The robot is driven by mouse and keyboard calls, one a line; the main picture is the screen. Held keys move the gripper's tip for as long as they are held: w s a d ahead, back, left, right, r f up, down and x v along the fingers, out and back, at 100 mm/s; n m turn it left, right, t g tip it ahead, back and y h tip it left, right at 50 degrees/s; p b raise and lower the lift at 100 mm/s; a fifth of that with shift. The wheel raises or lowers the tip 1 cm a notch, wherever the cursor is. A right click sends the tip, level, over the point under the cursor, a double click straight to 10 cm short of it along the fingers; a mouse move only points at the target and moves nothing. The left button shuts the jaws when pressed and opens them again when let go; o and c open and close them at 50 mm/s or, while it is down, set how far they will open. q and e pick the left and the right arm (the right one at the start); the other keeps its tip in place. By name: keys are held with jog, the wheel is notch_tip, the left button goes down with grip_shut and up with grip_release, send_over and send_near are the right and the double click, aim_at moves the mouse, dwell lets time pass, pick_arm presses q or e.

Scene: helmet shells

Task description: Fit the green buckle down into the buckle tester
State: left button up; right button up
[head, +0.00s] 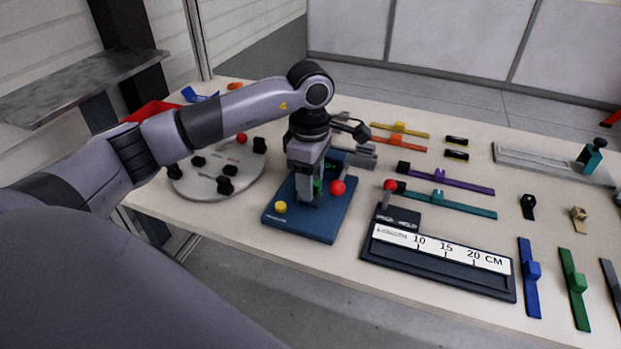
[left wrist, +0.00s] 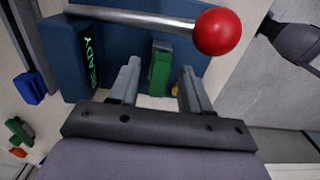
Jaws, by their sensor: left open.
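The buckle tester (head: 325,227) is a dark blue stand with a flat base, a yellow button (head: 280,207), a red lever knob (head: 338,187) and a display with green letters. My left gripper (head: 311,199) points down over it. In the left wrist view, the green buckle (left wrist: 160,70) is upright at the tester, between the open fingers of my left gripper (left wrist: 158,88). Visible gaps separate it from both fingers. In the head view, only a sliver of the buckle (head: 318,187) shows. Its lower end is hidden, so I cannot tell how deep it sits. My right gripper is out of view.
A round grey plate (head: 215,181) with black knobs stands left of the tester. A ruler gauge (head: 438,260) with a red-knobbed lever is to the right. Coloured strips lie further right. In the left wrist view, the tester's metal lever and red ball (left wrist: 217,32) lie close to the fingers.

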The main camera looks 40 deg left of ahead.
pick_arm(q)
notch_tip(320, 180, up, 7)
dwell(0.3)
dwell(0.4)
jog(key=shift+f, duration=0.1)
